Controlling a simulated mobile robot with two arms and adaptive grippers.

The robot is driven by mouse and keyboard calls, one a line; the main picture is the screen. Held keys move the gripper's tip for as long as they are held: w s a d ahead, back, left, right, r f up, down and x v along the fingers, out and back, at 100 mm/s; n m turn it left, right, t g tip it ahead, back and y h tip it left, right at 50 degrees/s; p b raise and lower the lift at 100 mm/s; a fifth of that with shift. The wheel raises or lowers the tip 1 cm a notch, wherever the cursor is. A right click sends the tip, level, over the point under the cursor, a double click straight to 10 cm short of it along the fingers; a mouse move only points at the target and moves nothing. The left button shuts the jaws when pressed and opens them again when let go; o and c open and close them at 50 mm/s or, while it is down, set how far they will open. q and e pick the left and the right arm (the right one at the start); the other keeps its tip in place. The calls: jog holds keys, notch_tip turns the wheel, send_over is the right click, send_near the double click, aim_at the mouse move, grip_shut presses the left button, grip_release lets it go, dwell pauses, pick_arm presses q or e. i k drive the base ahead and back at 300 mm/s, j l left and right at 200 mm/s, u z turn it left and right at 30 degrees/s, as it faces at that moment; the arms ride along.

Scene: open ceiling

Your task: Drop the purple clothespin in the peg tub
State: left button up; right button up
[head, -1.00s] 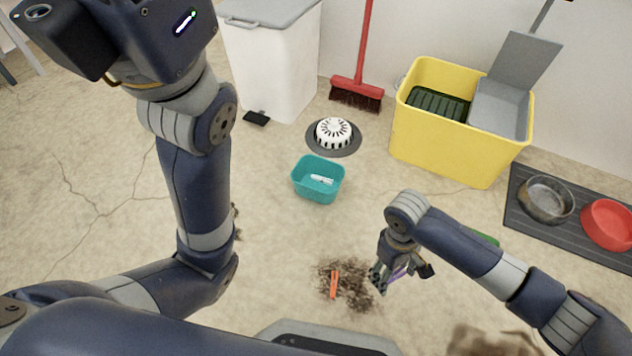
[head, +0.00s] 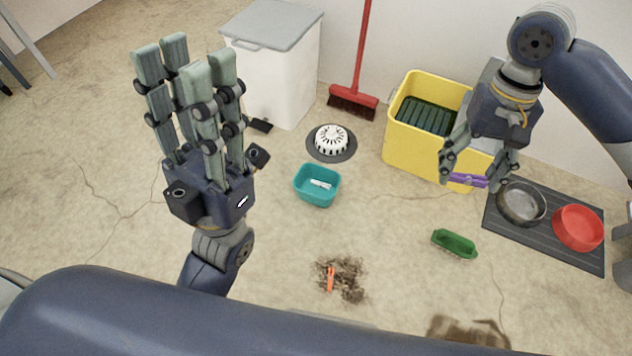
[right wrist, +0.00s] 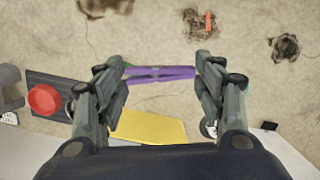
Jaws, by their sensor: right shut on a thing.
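The purple clothespin (head: 468,181) is held between the fingertips of my right gripper (head: 478,175), raised in front of the yellow crate. In the right wrist view the purple clothespin (right wrist: 160,73) spans crosswise between the fingers of my right gripper (right wrist: 162,72). A teal tub (head: 317,192), likely the peg tub, stands on the floor at centre with a white peg (head: 320,184) in it. It is well to the left of my right gripper. My left gripper (head: 188,55) points upward at the left, its fingers extended, open and empty.
The yellow crate (head: 405,142) stands behind my right gripper. A green brush-like item (head: 454,243) and an orange peg (head: 331,279) on dirt lie on the floor. A dark mat (head: 574,245) with a metal bowl (head: 521,205) and red bowl (head: 577,228) is right.

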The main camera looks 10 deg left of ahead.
aim_at(323, 194)
jog(key=i+l+u, duration=0.1)
jog(key=i, duration=0.4)
jog(key=i+l, duration=0.15)
jog(key=i, duration=0.35)
jog(key=u, duration=1.1)
